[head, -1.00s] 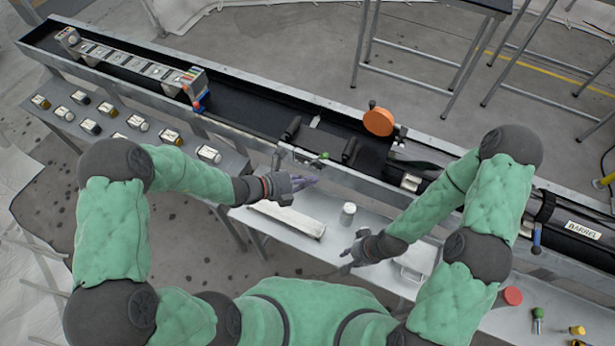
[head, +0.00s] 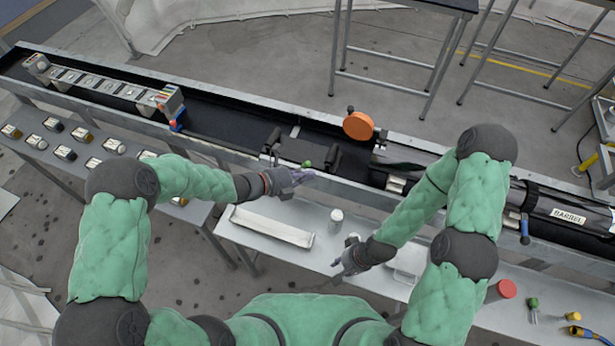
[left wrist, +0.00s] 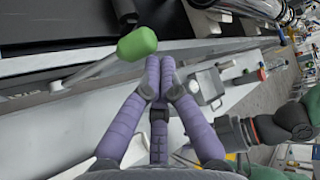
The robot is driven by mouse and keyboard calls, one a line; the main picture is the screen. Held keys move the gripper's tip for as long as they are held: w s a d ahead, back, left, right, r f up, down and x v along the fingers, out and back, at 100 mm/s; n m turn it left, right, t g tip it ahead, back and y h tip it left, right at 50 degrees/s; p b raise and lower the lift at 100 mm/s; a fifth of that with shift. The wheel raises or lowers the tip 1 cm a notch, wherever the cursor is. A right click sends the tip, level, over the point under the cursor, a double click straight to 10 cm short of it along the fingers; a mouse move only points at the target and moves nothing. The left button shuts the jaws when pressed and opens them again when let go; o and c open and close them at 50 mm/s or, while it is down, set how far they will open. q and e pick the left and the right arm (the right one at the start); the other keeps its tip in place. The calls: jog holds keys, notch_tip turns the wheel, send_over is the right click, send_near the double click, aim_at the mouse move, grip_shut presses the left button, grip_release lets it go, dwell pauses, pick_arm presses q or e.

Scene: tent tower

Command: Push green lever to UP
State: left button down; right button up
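The green lever has a green knob (left wrist: 138,43) on a pale rod in the left wrist view. Its rod slants up to the right from the rail. In the head view the green knob (head: 307,164) sits at the near rail of the long trough (head: 225,150). My left gripper (left wrist: 160,62) has its purple fingers together and empty, with the tips just right of and below the knob. I cannot tell if they touch it. In the head view my left gripper (head: 304,175) is beside the knob. My right gripper (head: 338,268) is over the lower table, its fingers too small to read.
An orange disc (head: 358,125) and a tube labelled BARREL (head: 567,215) are on the trough to the right. A white tray (head: 272,226) and a small white cylinder (head: 336,216) are on the near table (head: 320,250). A red-topped jar (head: 503,289) stands at right.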

pick_arm(q)
jog(key=shift+a+r, duration=0.1)
pick_arm(e)
jog(key=shift+r, duration=0.15)
pick_arm(q)
jog(key=shift+w+a+r+h+p, duration=0.1)
jog(key=shift+a+r+h+p, duration=0.1)
jog(key=shift+h+p, duration=0.1)
pick_arm(e)
jog(key=shift+r, duration=0.15)
pick_arm(q)
jog(key=shift+w+a+r+n, duration=0.1)
jog(key=shift+a+n, duration=0.1)
jog(key=shift+n, duration=0.2)
pick_arm(e)
jog(key=shift+r, duration=0.2)
